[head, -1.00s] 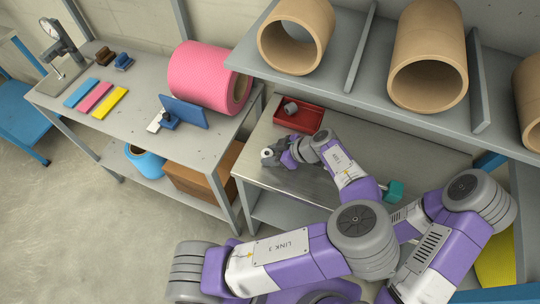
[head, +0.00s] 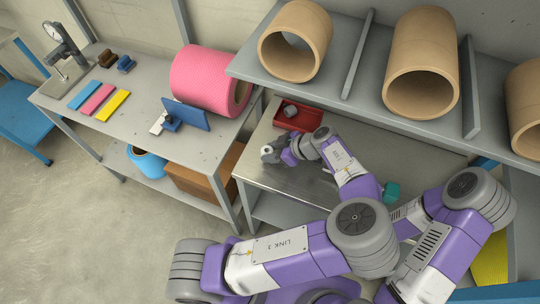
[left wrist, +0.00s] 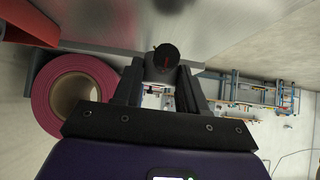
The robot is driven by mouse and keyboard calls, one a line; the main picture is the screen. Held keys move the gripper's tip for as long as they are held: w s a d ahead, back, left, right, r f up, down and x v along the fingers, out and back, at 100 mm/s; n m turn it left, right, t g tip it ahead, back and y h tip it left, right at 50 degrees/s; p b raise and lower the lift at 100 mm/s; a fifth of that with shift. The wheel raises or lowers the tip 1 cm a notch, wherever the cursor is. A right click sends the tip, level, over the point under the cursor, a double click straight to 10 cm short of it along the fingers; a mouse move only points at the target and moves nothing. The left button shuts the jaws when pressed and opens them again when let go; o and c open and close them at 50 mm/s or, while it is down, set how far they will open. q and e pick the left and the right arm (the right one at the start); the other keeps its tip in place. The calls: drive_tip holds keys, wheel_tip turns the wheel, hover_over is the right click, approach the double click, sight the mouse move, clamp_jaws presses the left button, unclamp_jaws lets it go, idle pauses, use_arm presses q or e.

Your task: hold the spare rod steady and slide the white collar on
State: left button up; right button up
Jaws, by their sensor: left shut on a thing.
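My left gripper (head: 272,155) is over the left end of the steel bench. It is shut on a small pale ring-like piece (head: 268,149), which looks like the white collar. In the left wrist view the held piece (left wrist: 166,58) is a dark, shaded round shape between the two fingertips (left wrist: 160,80). Its colour and any hole cannot be told there. I cannot make out the spare rod in either view. My right gripper is not in view; only links of that arm show at the lower right of the head view.
A red tray (head: 311,120) with a grey cylindrical piece (head: 290,111) stands behind the gripper. A teal block (head: 391,192) is beside my forearm. A shelf (head: 345,30) with cardboard tubes overhangs the bench (head: 258,180). A pink roll (head: 205,80) lies on the left table.

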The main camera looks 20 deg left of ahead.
sight(272, 152)
use_arm(q)
drive_tip(key=shift+r+p, duration=1.5)
drive_tip(key=shift+r, duration=0.5)
